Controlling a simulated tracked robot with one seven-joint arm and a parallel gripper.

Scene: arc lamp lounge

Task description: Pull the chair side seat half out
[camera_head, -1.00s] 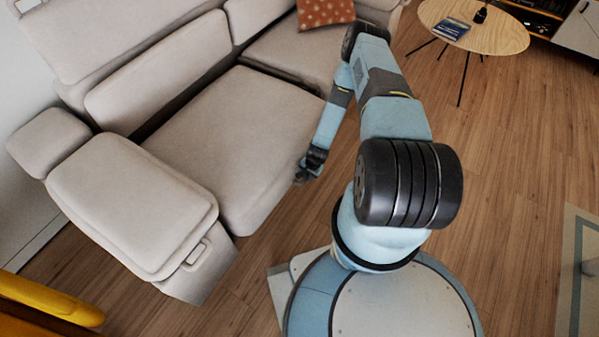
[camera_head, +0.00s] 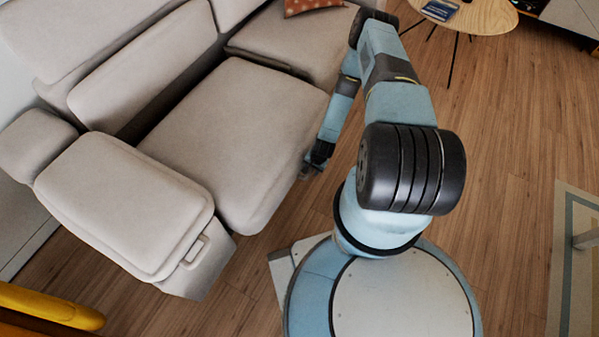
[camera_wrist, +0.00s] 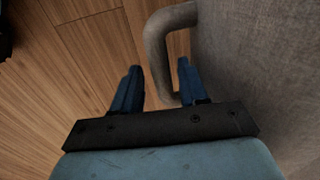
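The grey sofa's near seat (camera_head: 235,130), on the side of the yellow chair, stands slightly forward of the armrest front in the head view. Its front faces my arm. In the wrist view a grey loop handle (camera_wrist: 156,50) stands out from the grey seat front (camera_wrist: 265,70). My gripper (camera_wrist: 158,80) is at this handle with its blue fingers apart, one on each side of the bar; the right finger is between bar and seat front. Whether either finger touches the bar is not clear. In the head view my gripper (camera_head: 308,170) is at the seat's front edge, and the handle is hidden.
The armrest (camera_head: 125,205) with its own handle (camera_head: 196,252) is at the near left. The far seat (camera_head: 290,45) carries an orange cushion (camera_head: 310,6). A yellow chair part (camera_head: 50,305) is at the bottom left. A round table (camera_head: 480,15) stands behind.

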